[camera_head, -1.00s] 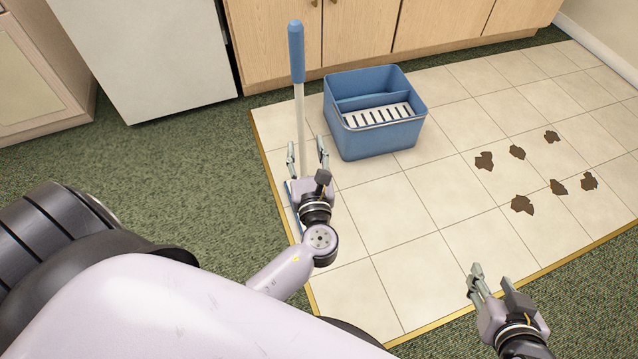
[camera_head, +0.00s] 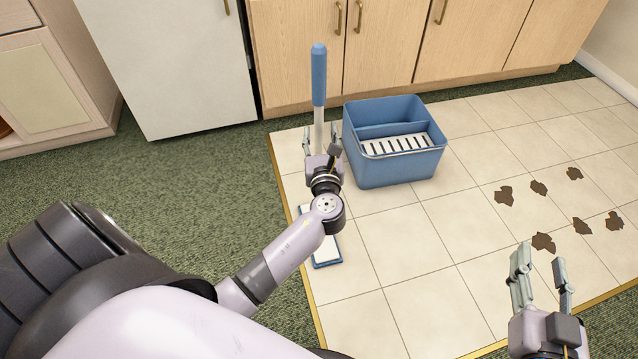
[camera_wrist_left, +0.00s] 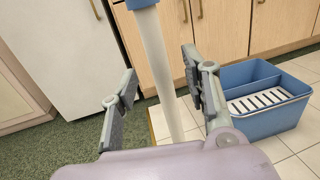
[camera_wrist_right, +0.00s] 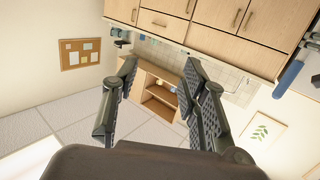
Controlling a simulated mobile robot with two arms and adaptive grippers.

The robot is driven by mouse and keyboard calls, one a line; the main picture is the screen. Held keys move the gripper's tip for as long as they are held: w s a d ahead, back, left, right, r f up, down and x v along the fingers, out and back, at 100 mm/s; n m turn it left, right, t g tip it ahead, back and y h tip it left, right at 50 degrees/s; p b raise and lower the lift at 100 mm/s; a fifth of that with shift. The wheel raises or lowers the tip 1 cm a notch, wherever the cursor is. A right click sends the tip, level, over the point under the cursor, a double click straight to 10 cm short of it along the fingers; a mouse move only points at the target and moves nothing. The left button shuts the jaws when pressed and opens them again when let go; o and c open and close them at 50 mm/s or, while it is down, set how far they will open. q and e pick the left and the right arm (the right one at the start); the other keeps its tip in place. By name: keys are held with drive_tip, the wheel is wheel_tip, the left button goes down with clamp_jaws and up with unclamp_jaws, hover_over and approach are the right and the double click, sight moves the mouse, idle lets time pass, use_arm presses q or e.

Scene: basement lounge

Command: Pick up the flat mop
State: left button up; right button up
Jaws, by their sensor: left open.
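The flat mop stands upright on the tiles, with a blue grip (camera_head: 318,75) on a white pole (camera_head: 319,117). Its flat blue-and-white head (camera_head: 325,251) shows partly behind my left arm. My left gripper (camera_head: 321,134) is open at the pole, below the blue grip. In the left wrist view the pole (camera_wrist_left: 162,75) passes between the two spread fingers of this gripper (camera_wrist_left: 158,80), with a gap on both sides. My right gripper (camera_head: 542,266) is open and empty at the lower right, away from the mop. Its fingers (camera_wrist_right: 160,78) are spread in the right wrist view.
A blue bucket (camera_head: 395,168) with a white slotted insert stands just right of the mop; it also shows in the left wrist view (camera_wrist_left: 262,122). Brown stains (camera_head: 543,242) mark the tiles farther right. Wooden cabinets (camera_head: 385,45) and a white appliance (camera_head: 170,65) line the back.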

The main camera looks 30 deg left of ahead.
sight(319, 125)
use_arm(q)
drive_tip(key=b+x, duration=0.1)
drive_tip(key=x, duration=0.3)
drive_tip(key=shift+a+r, duration=0.15)
drive_tip(key=shift+a, duration=0.05)
drive_tip(key=shift+w+a, duration=0.2)
drive_tip(key=shift+w, duration=0.1)
drive_tip(key=shift+r, duration=0.1)
use_arm(e)
wheel_tip(319, 125, up, 7)
drive_tip(key=a+t+y, duration=0.1)
drive_tip(key=t, duration=0.3)
use_arm(q)
drive_tip(key=shift+c, duration=0.4)
use_arm(e)
drive_tip(key=shift+s+f, duration=0.1)
use_arm(q)
clamp_jaws()
